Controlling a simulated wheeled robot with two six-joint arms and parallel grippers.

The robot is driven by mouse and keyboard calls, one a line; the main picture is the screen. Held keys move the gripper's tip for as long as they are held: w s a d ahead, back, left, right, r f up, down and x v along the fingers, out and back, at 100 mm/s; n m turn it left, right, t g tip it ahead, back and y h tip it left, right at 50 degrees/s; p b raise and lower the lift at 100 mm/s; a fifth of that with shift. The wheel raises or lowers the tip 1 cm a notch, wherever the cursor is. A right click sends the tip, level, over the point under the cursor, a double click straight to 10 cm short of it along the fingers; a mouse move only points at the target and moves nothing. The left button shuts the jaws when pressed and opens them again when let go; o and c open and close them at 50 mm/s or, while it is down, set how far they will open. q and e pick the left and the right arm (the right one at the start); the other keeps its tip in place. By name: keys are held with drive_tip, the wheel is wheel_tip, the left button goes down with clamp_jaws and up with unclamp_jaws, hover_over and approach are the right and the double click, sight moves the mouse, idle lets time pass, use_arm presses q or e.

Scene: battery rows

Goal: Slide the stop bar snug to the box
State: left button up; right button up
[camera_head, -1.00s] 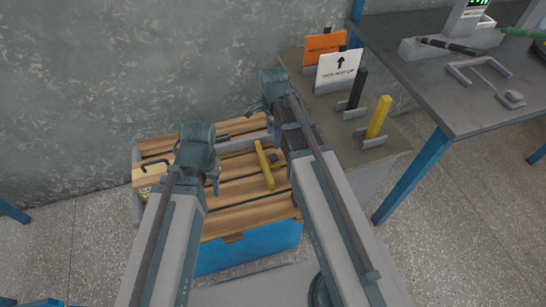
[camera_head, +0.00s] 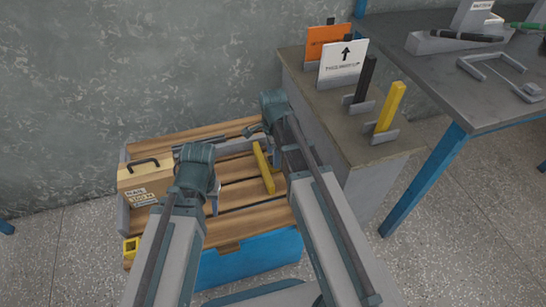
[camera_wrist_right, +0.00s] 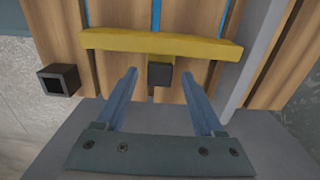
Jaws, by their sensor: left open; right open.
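The stop bar looks to be the yellow bar (camera_head: 263,168) lying across the wooden slats right of the middle; it also spans the right wrist view (camera_wrist_right: 200,45), with a dark square knob (camera_wrist_right: 160,74) at its near side. The tan box (camera_head: 143,181), with a black handle and a label, sits at the left end of the slats, apart from the bar. My right gripper (camera_wrist_right: 158,76) is open, its fingertips either side of the knob; I cannot tell whether they touch it. My left gripper (camera_head: 214,198) is between box and bar, its fingers mostly hidden by its wrist.
The slatted platform (camera_head: 232,194) has a grey rail along its back and a blue front (camera_head: 250,262). A small yellow block (camera_head: 131,248) is at its front left corner. A cabinet (camera_head: 345,130) with signs and upright bars stands right, beside a blue-legged workbench (camera_head: 480,105).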

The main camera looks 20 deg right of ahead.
clamp_jaws()
idle(1.4)
